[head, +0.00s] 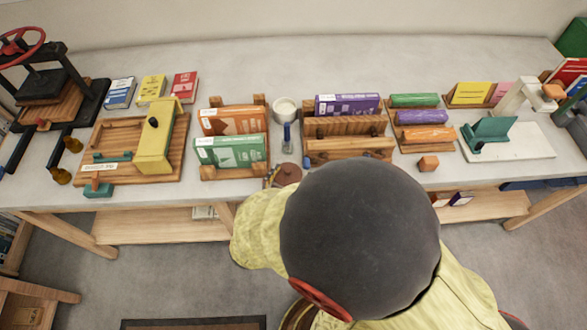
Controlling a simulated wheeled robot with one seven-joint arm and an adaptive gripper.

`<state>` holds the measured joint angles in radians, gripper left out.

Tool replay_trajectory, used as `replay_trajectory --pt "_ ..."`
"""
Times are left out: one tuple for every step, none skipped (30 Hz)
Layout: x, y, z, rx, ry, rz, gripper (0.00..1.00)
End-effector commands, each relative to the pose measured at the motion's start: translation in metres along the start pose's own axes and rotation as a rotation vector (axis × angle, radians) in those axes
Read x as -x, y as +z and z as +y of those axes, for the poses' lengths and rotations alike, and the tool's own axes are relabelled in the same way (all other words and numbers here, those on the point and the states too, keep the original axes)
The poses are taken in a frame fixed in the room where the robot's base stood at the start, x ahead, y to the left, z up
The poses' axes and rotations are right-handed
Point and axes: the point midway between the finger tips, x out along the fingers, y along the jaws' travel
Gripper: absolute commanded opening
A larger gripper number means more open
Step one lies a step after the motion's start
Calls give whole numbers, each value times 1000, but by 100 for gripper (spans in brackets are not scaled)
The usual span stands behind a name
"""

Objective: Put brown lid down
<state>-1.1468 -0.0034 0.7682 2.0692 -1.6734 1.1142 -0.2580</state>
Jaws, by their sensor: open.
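A reddish-brown round piece that looks like the brown lid (287,174) shows at the front edge of the table (330,60), in the middle of the head view. Its near side meets the outline of a large dark dome, so part of it may be hidden. I cannot tell whether it lies flat on the table or rests on something. My gripper does not show in this view.
A large dark dome (360,215) with pale yellow cloth-like parts blocks the front middle. The table's back strip is clear.

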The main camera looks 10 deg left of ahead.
Motion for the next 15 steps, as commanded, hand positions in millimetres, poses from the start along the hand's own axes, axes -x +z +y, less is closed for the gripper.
replay_trajectory --pt "12 3 2 2 6 1 60" --pt "19 3 3 1 7 1 60" --pt "27 3 3 1 7 1 60" --pt "33 3 2 1 6 1 60" --pt "39 3 2 1 6 0 60" --pt "46 3 2 1 6 0 60" --pt "51 3 2 1 6 1 60" --pt "56 2 2 1 5 1 60" --pt "62 2 2 1 6 1 60" --pt "67 2 1 1 4 1 60" --pt "71 2 2 1 5 0 60" --pt "75 2 2 0 4 0 60" --pt "78 2 1 0 3 0 60" --pt "81 2 1 0 4 0 60" --pt "84 1 1 0 3 0 60"
